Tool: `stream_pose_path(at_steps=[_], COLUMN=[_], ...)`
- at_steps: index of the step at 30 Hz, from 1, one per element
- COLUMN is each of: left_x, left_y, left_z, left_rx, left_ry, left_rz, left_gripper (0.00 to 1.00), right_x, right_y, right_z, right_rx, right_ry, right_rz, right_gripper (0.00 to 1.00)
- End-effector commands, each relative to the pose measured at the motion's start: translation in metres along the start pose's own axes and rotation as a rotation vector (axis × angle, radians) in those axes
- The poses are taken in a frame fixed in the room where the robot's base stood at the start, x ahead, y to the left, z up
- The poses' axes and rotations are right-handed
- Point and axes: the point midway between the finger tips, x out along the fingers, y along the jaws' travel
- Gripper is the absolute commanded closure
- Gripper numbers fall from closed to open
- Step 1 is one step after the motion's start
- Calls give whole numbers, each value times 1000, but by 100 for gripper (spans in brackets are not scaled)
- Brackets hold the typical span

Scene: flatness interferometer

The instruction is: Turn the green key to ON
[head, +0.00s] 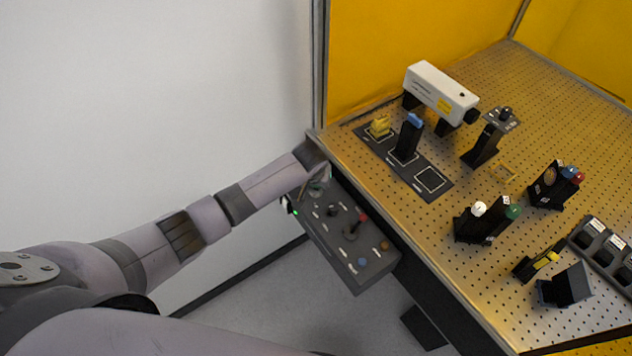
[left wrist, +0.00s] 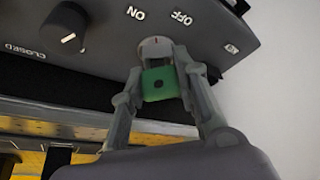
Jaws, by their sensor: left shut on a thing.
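The green key (left wrist: 160,84) sits in a round pale lock collar (left wrist: 153,46) on the dark control panel (left wrist: 105,38). My left gripper (left wrist: 160,88) is shut on the key, with a finger on either side of it. The ON label (left wrist: 135,13) and OFF label (left wrist: 181,18) appear upside down beside the collar. Which label the key points to cannot be told. In the head view my left gripper (head: 318,182) is at the far left end of the panel (head: 335,257) and mostly hides the key. My right gripper is not in view.
The panel also carries a black knob (head: 332,210), a red-topped lever (head: 364,217), an orange button (head: 384,244) and a blue button (head: 362,262). The perforated table (head: 395,225) above it holds a white instrument (head: 440,90) and several black holders. A white wall lies left.

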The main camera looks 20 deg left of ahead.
Motion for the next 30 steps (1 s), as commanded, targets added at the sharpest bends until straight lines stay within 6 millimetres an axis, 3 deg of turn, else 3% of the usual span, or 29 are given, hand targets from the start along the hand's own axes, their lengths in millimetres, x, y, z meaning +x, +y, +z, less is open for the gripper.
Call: stream_pose_path(at_steps=[11, 18, 27, 28, 30], left_x=[2, 2, 3, 3, 3], left_y=[0, 0, 1, 0, -1], left_z=[4, 4, 4, 4, 4], left_rx=[-61, -236, -266, -271, -269], left_ry=[-7, -7, -9, -8, -7], left_rz=[-26, -100, -110, -114, -114], left_gripper=[98, 98, 98, 71, 66], right_x=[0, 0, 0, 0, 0], right_y=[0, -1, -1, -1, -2], right_z=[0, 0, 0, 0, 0], right_rx=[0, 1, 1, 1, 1], right_ry=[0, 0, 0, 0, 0], right_rz=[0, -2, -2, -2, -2], right_gripper=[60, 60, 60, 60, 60])
